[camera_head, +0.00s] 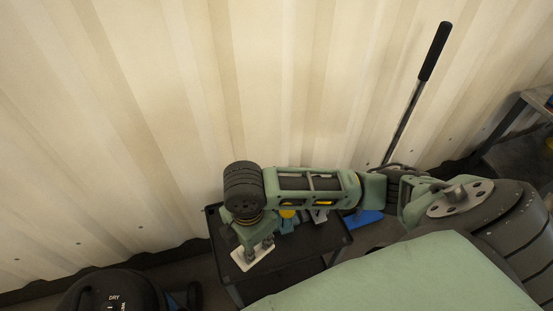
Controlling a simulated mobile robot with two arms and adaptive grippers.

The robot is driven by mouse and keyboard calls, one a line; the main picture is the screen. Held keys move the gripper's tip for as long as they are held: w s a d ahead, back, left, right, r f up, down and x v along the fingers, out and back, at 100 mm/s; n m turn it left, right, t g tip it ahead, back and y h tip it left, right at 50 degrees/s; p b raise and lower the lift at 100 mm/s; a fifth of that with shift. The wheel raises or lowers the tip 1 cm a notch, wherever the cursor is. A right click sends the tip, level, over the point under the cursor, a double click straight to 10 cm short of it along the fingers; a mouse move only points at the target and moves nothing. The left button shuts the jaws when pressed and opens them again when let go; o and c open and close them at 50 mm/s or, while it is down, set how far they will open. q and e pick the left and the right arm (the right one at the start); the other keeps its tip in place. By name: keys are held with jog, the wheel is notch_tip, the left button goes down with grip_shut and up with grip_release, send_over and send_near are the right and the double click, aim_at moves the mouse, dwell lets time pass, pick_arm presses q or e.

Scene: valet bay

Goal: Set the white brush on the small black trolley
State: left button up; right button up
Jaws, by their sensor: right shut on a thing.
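My right arm reaches in from the right, and its gripper (254,243) points down at the left part of the small black trolley (322,245). The gripper is shut on the white brush (244,264), which shows as a flat white piece below the fingers. The brush is over the trolley's top near its left edge. I cannot tell whether it touches the surface. The fingers and wrist hide part of the brush, and my arm hides the back of the trolley's top. My left gripper is not in view.
Blue and yellow items (287,216) sit on the trolley behind my wrist. A long black-handled tool (434,52) leans on the corrugated wall, with a blue piece (362,219) near its foot. A black vacuum (112,291) stands at the lower left. A dark bench (520,150) is at the right.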

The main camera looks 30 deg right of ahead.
aim_at(236, 256)
jog(key=n, duration=0.2)
jog(key=a+n, duration=0.1)
jog(key=n, duration=0.2)
jog(key=shift+w+a+f+n, duration=0.1)
jog(key=shift+w+a+n, duration=0.05)
jog(key=shift+a+n, duration=0.15)
jog(key=n, duration=0.2)
jog(key=shift+a+n, duration=0.35)
jog(key=shift+n, duration=0.05)
jog(key=n, duration=0.2)
jog(key=a+n, duration=0.1)
jog(key=n, duration=0.1)
jog(key=shift+w+a+f+n, duration=0.1)
jog(key=shift+f+n, duration=0.05)
jog(key=shift+n, duration=0.15)
jog(key=n, duration=0.2)
jog(key=a+n, duration=0.1)
jog(key=n, duration=0.1)
jog(key=shift+f+p, duration=0.1)
jog(key=shift+p, duration=0.2)
jog(key=shift+w+f+n, duration=0.15)
jog(key=shift+n, duration=0.25)
jog(key=shift+w+d+f, duration=0.7)
jog(key=shift+w+f, duration=1.1)
jog(key=shift+w+d+f, duration=0.65)
jog(key=shift+w+f, duration=1.1)
jog(key=shift+f, duration=0.05)
jog(key=shift+w+d+f, duration=0.7)
jog(key=shift+w+f, duration=1.1)
